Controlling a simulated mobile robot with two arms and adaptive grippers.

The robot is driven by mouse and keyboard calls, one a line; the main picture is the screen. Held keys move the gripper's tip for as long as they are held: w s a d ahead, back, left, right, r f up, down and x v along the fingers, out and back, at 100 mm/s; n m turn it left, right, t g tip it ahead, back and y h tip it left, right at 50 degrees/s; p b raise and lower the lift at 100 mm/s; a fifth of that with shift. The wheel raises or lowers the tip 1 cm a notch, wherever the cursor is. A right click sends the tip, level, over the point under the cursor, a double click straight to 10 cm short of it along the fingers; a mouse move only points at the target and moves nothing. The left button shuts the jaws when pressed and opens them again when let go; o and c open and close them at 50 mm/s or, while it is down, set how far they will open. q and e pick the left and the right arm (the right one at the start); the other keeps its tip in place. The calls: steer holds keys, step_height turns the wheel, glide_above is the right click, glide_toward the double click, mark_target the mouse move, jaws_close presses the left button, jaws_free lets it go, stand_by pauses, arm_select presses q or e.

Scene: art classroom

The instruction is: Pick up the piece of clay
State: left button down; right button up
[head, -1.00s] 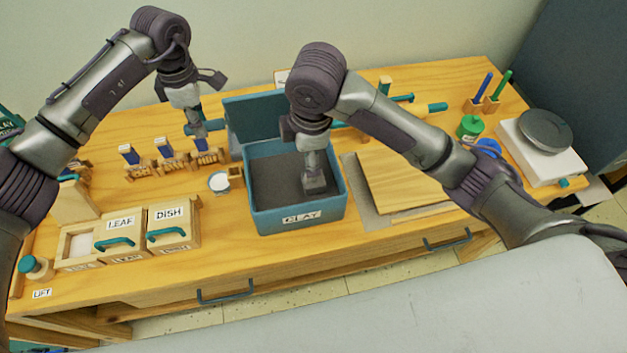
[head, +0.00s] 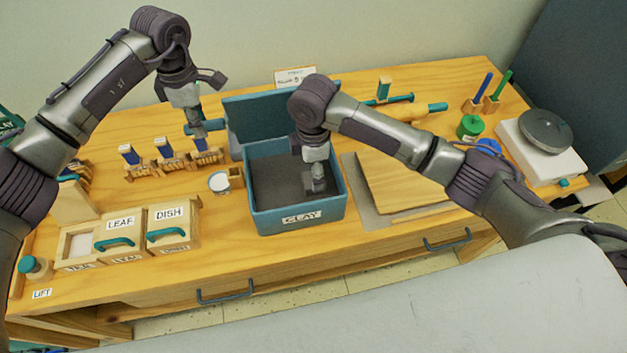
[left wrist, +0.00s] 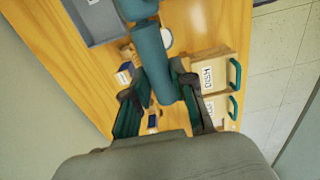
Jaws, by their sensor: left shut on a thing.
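The blue box labelled CLAY (head: 300,217) stands open in the middle of the table, with a dark grey mass or floor (head: 275,185) inside. I cannot make out a separate piece of clay. My right gripper (head: 318,187) points down inside the box, towards its right side. Its fingers are too small and dark to tell open from shut. My left gripper (head: 198,128) is shut on a teal handle (head: 215,126) beside the raised blue lid (head: 258,112). The teal handle also shows between its fingers in the left wrist view (left wrist: 152,55).
Wooden LEAF (head: 121,224) and DISH (head: 170,214) boxes stand left of the box, with a small white cup (head: 219,182) between. A wooden board (head: 405,182) lies to the right. A scale (head: 545,140) stands far right. The table's front strip is mostly clear.

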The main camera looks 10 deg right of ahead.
steer(key=shift+s+f, duration=0.1)
steer(key=shift+f, duration=1.9)
steer(key=c, duration=1.4)
steer(key=shift+o, duration=0.2)
step_height(320, 180, up, 10)
steer(key=shift+s+d, duration=0.25)
steer(key=s+d+r, duration=0.3)
steer(key=s+d, duration=0.8)
steer(key=s, duration=0.4)
steer(key=shift+s+d, duration=0.25)
steer(key=shift+s, duration=0.05)
